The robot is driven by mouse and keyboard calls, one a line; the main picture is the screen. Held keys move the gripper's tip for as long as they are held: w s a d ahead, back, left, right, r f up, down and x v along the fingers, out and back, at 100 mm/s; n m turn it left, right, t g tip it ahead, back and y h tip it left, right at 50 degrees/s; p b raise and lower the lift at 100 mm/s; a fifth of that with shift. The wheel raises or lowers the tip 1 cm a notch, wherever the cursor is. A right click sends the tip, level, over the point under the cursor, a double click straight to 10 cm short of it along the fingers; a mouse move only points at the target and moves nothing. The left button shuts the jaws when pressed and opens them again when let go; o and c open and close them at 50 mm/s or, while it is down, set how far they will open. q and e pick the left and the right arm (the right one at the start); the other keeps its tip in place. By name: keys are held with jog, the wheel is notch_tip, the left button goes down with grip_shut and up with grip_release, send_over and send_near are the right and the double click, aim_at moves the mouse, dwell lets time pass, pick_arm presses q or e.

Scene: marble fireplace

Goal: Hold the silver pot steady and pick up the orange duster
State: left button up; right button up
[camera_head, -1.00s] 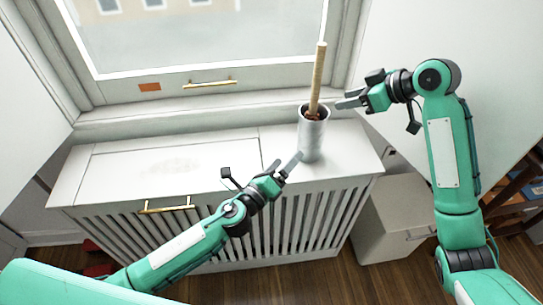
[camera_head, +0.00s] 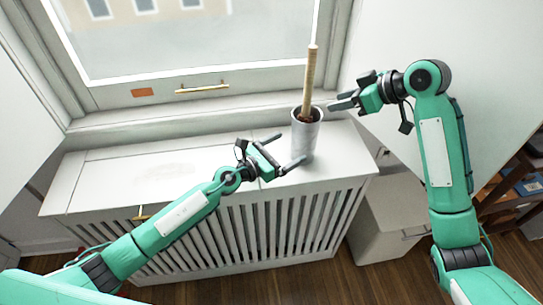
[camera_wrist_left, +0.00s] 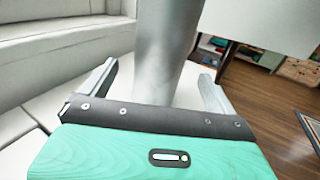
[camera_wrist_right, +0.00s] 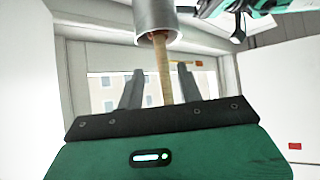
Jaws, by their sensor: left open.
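The silver pot (camera_head: 306,138) stands upright at the right end of the white radiator cover. The duster's long tan handle (camera_head: 310,75) sticks up out of it; the duster's lower end is mostly hidden inside. My left gripper (camera_head: 291,149) is open, just left of the pot. In the left wrist view the pot (camera_wrist_left: 165,45) lies between and beyond its spread fingers. My right gripper (camera_head: 337,101) is open and empty, to the right of the pot's rim. The right wrist view, seemingly upside down, shows the pot (camera_wrist_right: 155,14) and the handle (camera_wrist_right: 163,75) between its open fingers.
The radiator cover top (camera_head: 140,170) is clear to the left. A window with a gold handle (camera_head: 203,88) is behind. A white bin (camera_head: 385,215) stands on the floor at right, and a wooden shelf (camera_head: 510,190) is further right.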

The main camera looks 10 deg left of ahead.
aim_at(304, 139)
pick_arm(q)
jog(key=x, duration=0.7)
jog(key=shift+f, duration=0.1)
